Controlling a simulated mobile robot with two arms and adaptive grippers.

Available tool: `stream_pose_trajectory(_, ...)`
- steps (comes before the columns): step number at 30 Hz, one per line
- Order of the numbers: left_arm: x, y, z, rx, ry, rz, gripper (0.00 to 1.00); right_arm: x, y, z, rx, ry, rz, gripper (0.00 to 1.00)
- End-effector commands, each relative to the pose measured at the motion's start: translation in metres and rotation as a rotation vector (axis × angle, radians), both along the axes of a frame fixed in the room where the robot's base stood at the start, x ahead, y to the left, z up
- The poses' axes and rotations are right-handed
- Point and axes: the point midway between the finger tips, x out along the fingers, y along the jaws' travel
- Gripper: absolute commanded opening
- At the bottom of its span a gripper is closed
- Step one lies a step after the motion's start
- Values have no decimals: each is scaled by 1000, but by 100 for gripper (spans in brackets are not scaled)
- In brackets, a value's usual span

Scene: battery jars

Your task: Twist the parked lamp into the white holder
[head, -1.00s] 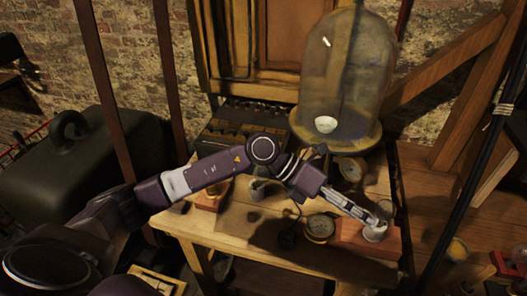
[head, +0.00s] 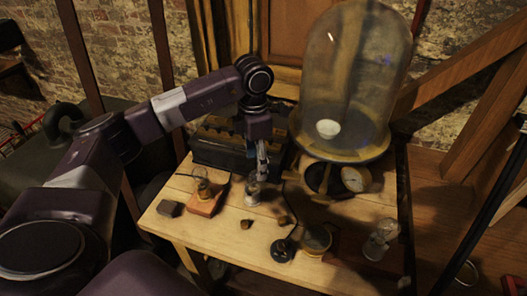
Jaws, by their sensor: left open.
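My left gripper (head: 262,168) is open and points down, just above or around a small glass lamp with a pale base (head: 253,194) near the table's back edge. I cannot tell whether the fingers touch it. Another clear glass bulb with a whitish base (head: 380,240) is at the table's right side; whether that base is the white holder is too dim to tell. A third bulb in a brass holder (head: 203,188) stands on a reddish wooden block (head: 205,207) to the left. My right gripper is out of view.
A large glass bell jar (head: 352,85) stands behind on a round base, with a dial gauge (head: 354,180) in front. A battery crate (head: 218,147) is at the back left. A dark round switch (head: 282,250), a brass instrument (head: 316,240) and a grey block (head: 169,209) lie on the table (head: 215,234).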

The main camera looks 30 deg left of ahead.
Motion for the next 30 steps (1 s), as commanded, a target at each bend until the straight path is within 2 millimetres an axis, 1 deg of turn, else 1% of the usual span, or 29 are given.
stream_pose_trajectory(3, -1, 3, -4, 8, 4, 3, 58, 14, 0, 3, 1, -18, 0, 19)
stream_pose_trajectory(6, -2, 3, -15, 8, 7, 3, 58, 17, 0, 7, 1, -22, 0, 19)
stream_pose_trajectory(8, -2, 2, -23, 7, 7, 3, 58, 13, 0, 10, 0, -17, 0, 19)
stream_pose_trajectory(12, -2, 2, -46, 5, 7, 2, 58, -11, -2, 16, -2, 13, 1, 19)
stream_pose_trajectory(15, -2, 1, -59, 6, 6, 2, 58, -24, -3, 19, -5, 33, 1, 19)
stream_pose_trajectory(17, -1, 2, -66, 5, 4, 3, 58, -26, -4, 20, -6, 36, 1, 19)
stream_pose_trajectory(20, -1, 2, -73, 6, 3, 2, 58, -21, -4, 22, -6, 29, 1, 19)
stream_pose_trajectory(22, -1, 2, -76, 6, 1, 2, 58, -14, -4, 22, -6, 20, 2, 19)
stream_pose_trajectory(27, -1, 2, -78, 6, 1, 2, 58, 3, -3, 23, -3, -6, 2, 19)
stream_pose_trajectory(30, -1, 2, -78, 6, 1, 2, 57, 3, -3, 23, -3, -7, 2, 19)
